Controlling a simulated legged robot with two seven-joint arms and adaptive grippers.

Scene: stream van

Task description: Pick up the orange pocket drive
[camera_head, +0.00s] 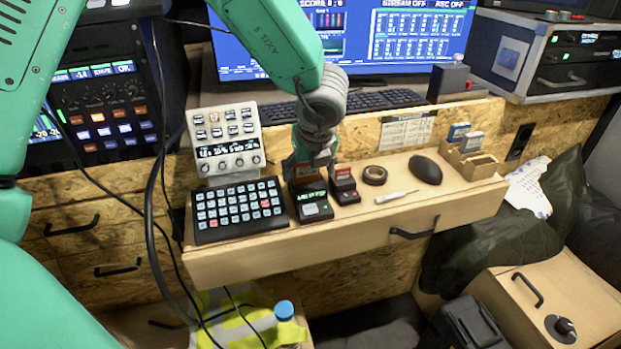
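An orange block (304,174), which looks like the orange pocket drive, stands upright at the back of a black dock (316,208) with a small green-lit display, on the wooden shelf. My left gripper (312,163) comes down from above, right at the block. Its fingers are small and dark here and overlap the block's upper part, so I cannot tell whether they are closed on it. A second small black dock (346,190) with a red-orange item (343,173) in its top stands just to the right. My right gripper is not in view.
A black button pad (239,210) and a white control panel (226,142) stand left of the docks. A tape roll (374,175), a white pen-like tool (396,196), a black mouse (425,169) and a wooden card holder (468,163) lie to the right. A keyboard and monitor (345,38) stand behind.

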